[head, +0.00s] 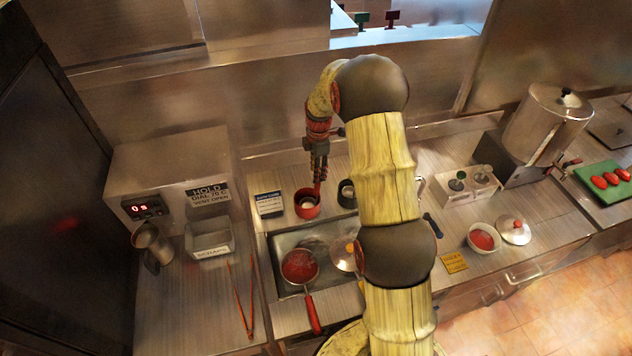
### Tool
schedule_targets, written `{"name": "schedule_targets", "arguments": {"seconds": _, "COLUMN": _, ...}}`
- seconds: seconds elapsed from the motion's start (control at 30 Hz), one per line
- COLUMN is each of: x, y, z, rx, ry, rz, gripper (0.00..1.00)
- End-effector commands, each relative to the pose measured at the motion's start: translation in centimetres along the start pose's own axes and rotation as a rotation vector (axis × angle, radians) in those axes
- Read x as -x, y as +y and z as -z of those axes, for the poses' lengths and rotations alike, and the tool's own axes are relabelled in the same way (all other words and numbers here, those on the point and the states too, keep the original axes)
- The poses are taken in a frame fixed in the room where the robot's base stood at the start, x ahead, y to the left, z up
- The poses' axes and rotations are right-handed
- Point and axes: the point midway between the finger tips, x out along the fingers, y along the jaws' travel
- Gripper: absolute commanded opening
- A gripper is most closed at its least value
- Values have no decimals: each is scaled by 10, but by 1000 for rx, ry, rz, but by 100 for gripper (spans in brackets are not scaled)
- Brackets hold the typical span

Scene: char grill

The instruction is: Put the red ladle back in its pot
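My gripper (318,168) points down over the small red pot (306,208) at the back of the counter. A thin, knobby red piece runs from the fingers down to the pot's rim. It may be the red ladle's handle, but it is too small to tell it from my fingertips. I cannot tell whether the fingers are shut on it. Something pale shows inside the red pot. A dark pot (346,193) stands just right of it, partly hidden by my arm.
A red-handled pan (300,266) with red contents sits on a metal tray (285,243) in front. Red tongs (241,300) lie at the left, by a scraps bin (208,240). A bowl of red sauce (483,238) and a lid (514,230) are at the right.

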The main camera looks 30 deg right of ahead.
Motion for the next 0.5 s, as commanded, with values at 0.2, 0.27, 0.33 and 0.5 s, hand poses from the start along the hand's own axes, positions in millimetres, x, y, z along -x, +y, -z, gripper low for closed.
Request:
{"name": "schedule_targets", "arguments": {"seconds": 0.2, "x": 31, "y": 1, "z": 0, "rx": 0, "ry": 0, "rz": -2, "gripper": 34}}
{"name": "schedule_targets", "arguments": {"seconds": 0.27, "x": 36, "y": 1, "z": 0, "rx": -1, "ry": 0, "rz": -2, "gripper": 34}}
{"name": "schedule_targets", "arguments": {"seconds": 0.33, "x": 41, "y": 0, "z": 1, "rx": -5, "ry": 0, "rz": -4, "gripper": 34}}
{"name": "schedule_targets", "arguments": {"seconds": 0.5, "x": 75, "y": -10, "z": 12, "rx": -73, "ry": -3, "rz": -29, "gripper": 34}}
